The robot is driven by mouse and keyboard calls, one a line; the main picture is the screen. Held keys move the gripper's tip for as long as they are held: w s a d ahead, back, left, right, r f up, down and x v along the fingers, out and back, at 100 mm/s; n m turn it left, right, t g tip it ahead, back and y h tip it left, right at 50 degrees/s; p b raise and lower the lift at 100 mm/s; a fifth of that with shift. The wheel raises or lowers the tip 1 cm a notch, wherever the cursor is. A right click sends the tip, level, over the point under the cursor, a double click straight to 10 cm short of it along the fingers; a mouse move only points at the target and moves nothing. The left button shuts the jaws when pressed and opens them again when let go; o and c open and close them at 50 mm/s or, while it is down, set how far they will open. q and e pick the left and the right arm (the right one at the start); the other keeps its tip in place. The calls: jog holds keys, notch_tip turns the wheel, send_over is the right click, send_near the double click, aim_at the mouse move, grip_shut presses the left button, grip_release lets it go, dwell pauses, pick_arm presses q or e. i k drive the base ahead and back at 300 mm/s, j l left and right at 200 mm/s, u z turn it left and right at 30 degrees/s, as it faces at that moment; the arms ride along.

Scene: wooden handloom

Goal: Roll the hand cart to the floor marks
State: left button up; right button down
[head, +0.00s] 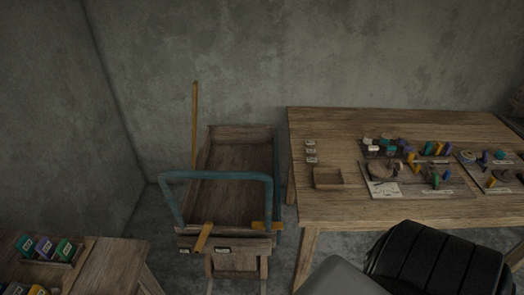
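The hand cart (238,178) stands on the floor against the back wall, left of the big table. It has a wooden tray body and a blue-green push handle (218,176) rising at its near end. Two yellow-brown pieces show at the near end, one at the left (203,237) and one at the right (268,225). The tray looks empty. I cannot make out the cart's wheels. Neither of my grippers is in view.
A wooden table (330,205) stands right of the cart, close beside it, bearing spools, boards and a small box (328,178). A lower table (112,265) with colored blocks is at front left. A pole (195,120) stands behind the cart. Bare floor (150,215) shows left.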

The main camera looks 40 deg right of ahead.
aim_at(231, 185)
jog(key=z, duration=0.95)
